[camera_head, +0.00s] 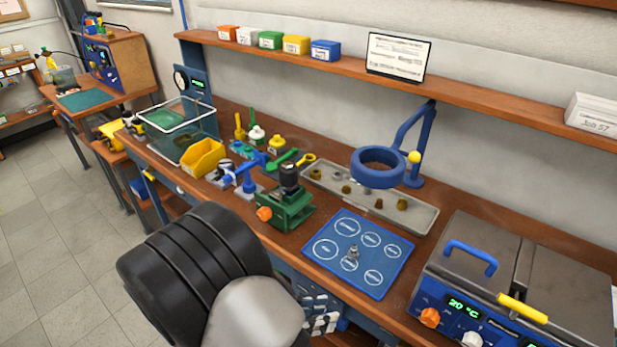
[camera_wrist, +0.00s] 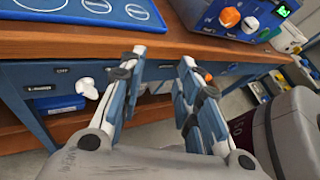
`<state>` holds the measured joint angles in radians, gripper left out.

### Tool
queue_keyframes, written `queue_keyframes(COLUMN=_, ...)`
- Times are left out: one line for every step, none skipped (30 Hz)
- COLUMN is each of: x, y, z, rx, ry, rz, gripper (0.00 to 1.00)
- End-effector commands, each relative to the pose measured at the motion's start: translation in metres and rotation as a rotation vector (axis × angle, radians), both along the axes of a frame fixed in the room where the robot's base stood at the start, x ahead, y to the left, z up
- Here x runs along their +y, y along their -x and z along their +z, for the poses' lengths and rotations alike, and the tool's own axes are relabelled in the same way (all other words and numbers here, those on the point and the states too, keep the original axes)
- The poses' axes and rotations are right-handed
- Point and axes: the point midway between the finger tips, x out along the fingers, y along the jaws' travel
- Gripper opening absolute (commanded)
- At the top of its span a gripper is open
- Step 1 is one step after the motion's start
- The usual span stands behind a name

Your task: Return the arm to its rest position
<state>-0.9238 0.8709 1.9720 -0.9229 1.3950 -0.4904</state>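My gripper (camera_wrist: 163,62) is in the wrist view with its two blue and grey fingers spread apart and nothing between them. It is in front of the bench's front edge, with drawers and a lower shelf beyond it. In the head view my black ribbed arm fills the lower middle. Part of my gripper (camera_head: 320,312) shows below the bench edge there, partly hidden by my arm.
The wooden bench (camera_head: 327,284) carries a blue mat (camera_head: 330,262) with a small metal part (camera_head: 351,254), a green vise (camera_head: 285,212), a yellow bin (camera_head: 203,158) and a blue heated unit (camera_head: 480,325) at right. Tiled floor (camera_head: 50,240) is open at left.

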Motion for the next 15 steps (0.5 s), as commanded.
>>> queue_keyframes(x=-0.014, y=0.001, z=0.019, rx=-0.04, ry=-0.08, rz=-0.092, gripper=0.31)
queue_keyframes(x=-0.021, y=0.003, z=0.027, rx=-0.064, ry=-0.123, rz=-0.146, gripper=0.31)
queue_keyframes(x=-0.03, y=0.006, z=0.039, rx=-0.095, ry=-0.181, rz=-0.217, gripper=0.31)
queue_keyframes(x=-0.037, y=0.009, z=0.047, rx=-0.121, ry=-0.226, rz=-0.269, gripper=0.31)
queue_keyframes(x=-0.044, y=0.012, z=0.055, rx=-0.146, ry=-0.268, rz=-0.322, gripper=0.31)
queue_keyframes(x=-0.052, y=0.017, z=0.064, rx=-0.183, ry=-0.327, rz=-0.392, gripper=0.31)
queue_keyframes(x=-0.059, y=0.02, z=0.072, rx=-0.21, ry=-0.369, rz=-0.444, gripper=0.31)
queue_keyframes(x=-0.064, y=0.024, z=0.079, rx=-0.238, ry=-0.413, rz=-0.497, gripper=0.31)
queue_keyframes(x=-0.072, y=0.03, z=0.088, rx=-0.278, ry=-0.468, rz=-0.566, gripper=0.31)
queue_keyframes(x=-0.077, y=0.034, z=0.094, rx=-0.308, ry=-0.511, rz=-0.617, gripper=0.31)
queue_keyframes(x=-0.081, y=0.039, z=0.101, rx=-0.339, ry=-0.553, rz=-0.668, gripper=0.31)
queue_keyframes(x=-0.087, y=0.045, z=0.109, rx=-0.382, ry=-0.608, rz=-0.736, gripper=0.31)
queue_keyframes(x=-0.091, y=0.05, z=0.114, rx=-0.415, ry=-0.65, rz=-0.787, gripper=0.31)
queue_keyframes(x=-0.095, y=0.055, z=0.12, rx=-0.449, ry=-0.691, rz=-0.837, gripper=0.31)
queue_keyframes(x=-0.1, y=0.061, z=0.127, rx=-0.495, ry=-0.746, rz=-0.902, gripper=0.31)
